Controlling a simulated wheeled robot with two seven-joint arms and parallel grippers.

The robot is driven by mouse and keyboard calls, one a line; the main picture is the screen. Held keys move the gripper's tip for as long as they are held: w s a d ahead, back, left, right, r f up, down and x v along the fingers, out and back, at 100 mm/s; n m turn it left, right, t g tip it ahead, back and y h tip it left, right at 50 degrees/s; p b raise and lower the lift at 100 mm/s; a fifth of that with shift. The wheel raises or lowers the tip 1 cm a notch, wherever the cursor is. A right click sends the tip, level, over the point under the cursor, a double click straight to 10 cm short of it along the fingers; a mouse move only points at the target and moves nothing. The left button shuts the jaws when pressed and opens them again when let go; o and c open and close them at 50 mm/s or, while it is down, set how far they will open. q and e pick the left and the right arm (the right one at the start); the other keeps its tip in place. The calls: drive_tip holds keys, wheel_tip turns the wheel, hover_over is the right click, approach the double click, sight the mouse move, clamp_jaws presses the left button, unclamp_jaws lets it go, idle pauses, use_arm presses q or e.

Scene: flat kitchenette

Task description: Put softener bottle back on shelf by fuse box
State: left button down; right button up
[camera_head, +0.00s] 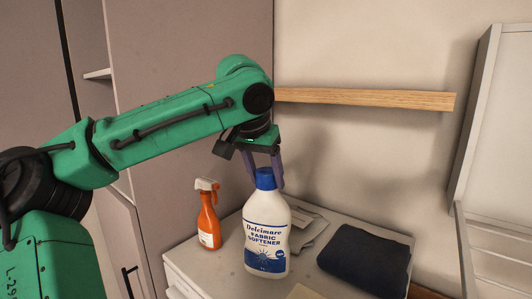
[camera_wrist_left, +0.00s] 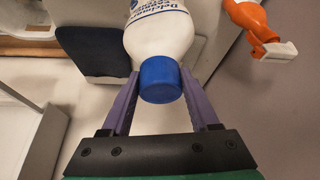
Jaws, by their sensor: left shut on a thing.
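The white softener bottle (camera_head: 267,236) with a blue cap stands upright on top of a light cabinet in the head view, or just above it; I cannot tell which. My left gripper (camera_head: 265,172) comes down from above and is shut on the bottle at its blue cap. In the left wrist view the purple fingers of the gripper (camera_wrist_left: 158,90) lie on both sides of the cap (camera_wrist_left: 160,80), with the white bottle body (camera_wrist_left: 160,35) beyond it. A wooden shelf (camera_head: 365,99) is fixed on the wall behind. The fuse box is not clearly identifiable. My right gripper is not in view.
An orange spray bottle (camera_head: 208,215) stands left of the softener on the cabinet top (camera_head: 225,262). A dark folded cloth (camera_head: 366,258) lies to the right, with grey flat items (camera_head: 308,228) behind the bottle. The wooden shelf's visible length looks empty. A pale frame (camera_head: 472,120) stands at right.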

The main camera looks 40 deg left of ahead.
sight(266, 191)
use_arm(q)
wheel_tip(266, 191, down, 2)
drive_tip(key=shift+d+f, duration=0.1)
drive_tip(key=shift+f, duration=0.15)
drive_tip(key=shift+w+f, duration=0.1)
drive_tip(key=shift+f, duration=0.35)
drive_tip(key=shift+c, duration=1)
unclamp_jaws()
drive_tip(key=shift+f, duration=0.1)
drive_tip(key=shift+o, duration=0.3)
drive_tip(key=shift+d, duration=0.1)
